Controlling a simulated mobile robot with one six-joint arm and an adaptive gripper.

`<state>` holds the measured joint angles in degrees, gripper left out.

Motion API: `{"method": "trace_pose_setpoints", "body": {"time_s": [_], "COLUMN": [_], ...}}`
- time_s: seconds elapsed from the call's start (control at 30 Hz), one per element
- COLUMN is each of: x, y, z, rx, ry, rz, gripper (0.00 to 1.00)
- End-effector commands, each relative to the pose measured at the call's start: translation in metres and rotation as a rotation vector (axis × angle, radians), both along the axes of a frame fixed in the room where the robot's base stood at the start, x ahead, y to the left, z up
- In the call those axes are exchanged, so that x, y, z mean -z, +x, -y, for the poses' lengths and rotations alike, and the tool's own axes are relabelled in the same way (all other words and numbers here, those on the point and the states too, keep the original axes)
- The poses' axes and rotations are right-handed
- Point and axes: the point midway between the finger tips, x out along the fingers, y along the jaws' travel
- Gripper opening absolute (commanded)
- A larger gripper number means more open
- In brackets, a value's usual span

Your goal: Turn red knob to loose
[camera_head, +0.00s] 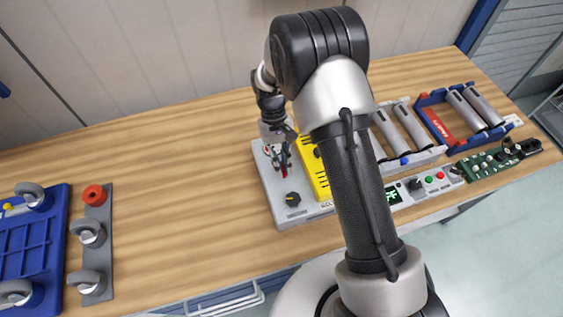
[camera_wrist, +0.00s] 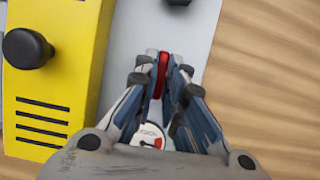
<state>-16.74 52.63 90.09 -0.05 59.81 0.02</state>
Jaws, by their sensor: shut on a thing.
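The red knob (camera_wrist: 162,72) shows as a narrow red bar between my fingers in the wrist view. My gripper (camera_wrist: 160,82) is shut on it, with one finger on each side. In the head view my gripper (camera_head: 281,162) reaches down to the light grey panel (camera_head: 268,185), and a bit of the red knob (camera_head: 285,172) shows at its tips. A white round dial with a red mark (camera_wrist: 150,135) lies between the fingers in the wrist view, partly hidden. I cannot read the knob's setting or any label.
A yellow block (camera_head: 315,175) with a black knob (camera_wrist: 27,48) stands beside my gripper. Another black knob (camera_head: 292,199) sits on the panel's front. Metal cylinders in holders (camera_head: 475,108) and a green circuit board (camera_head: 490,163) are on the right.

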Motion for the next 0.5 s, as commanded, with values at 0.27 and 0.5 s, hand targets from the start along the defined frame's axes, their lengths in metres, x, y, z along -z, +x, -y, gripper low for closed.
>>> {"method": "trace_pose_setpoints", "body": {"time_s": [0.27, 0.5], "x": [-0.0003, -0.0003], "y": [0.0006, 0.0004], "z": [-0.0002, -0.0001], "rx": [-0.007, -0.005], "ry": [0.001, 0.002], "rz": [0.002, 0.002], "gripper": [0.0, 0.22]}}
